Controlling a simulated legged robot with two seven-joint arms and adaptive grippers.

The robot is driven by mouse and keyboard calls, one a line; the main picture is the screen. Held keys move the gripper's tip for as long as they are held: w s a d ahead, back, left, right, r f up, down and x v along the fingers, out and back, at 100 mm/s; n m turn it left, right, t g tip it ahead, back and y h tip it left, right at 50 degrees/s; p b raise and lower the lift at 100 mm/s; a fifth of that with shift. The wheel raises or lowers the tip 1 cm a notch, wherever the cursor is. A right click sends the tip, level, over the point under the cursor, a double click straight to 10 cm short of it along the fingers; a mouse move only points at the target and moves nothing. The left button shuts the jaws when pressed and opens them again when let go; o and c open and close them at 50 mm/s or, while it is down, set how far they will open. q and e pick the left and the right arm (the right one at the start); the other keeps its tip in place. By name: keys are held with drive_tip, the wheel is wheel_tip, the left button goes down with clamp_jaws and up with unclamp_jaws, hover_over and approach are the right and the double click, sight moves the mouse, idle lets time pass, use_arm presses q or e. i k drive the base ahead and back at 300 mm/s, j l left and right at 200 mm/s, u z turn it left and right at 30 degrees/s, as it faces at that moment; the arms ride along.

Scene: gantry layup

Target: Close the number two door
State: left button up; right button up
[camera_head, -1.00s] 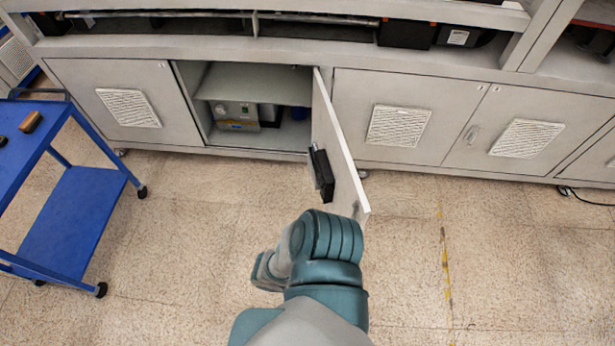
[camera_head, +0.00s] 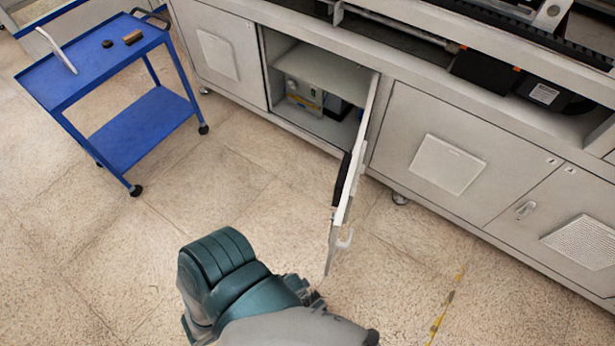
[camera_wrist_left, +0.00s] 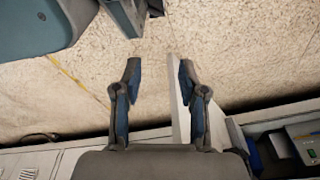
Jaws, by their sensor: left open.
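My left gripper (camera_wrist_left: 159,68) is open in the left wrist view. The door's pale edge (camera_wrist_left: 178,105) shows between the fingers, close to the right-hand finger; I cannot tell whether they touch. In the head view a teal arm of mine is at the bottom, near the door's free end, with no clear view of fingertips.
The open compartment (camera_head: 322,72) holds a shelf and a boxy device (camera_head: 304,95). Closed cabinet doors (camera_head: 446,160) flank it. A blue cart (camera_head: 130,130) with small items on top stands at the left. The floor between cart and door is clear.

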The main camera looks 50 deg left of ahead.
sight(348, 165)
drive_tip(key=i+l+u, duration=0.2)
drive_tip(key=u, duration=0.25)
drive_tip(key=i+l+u, duration=0.25)
drive_tip(key=u, duration=0.25)
drive_tip(key=i+l+u, duration=0.1)
drive_tip(key=l+u, duration=0.35)
drive_tip(key=i+l+u, duration=0.1)
drive_tip(key=l+u, duration=0.2)
drive_tip(key=u, duration=0.15)
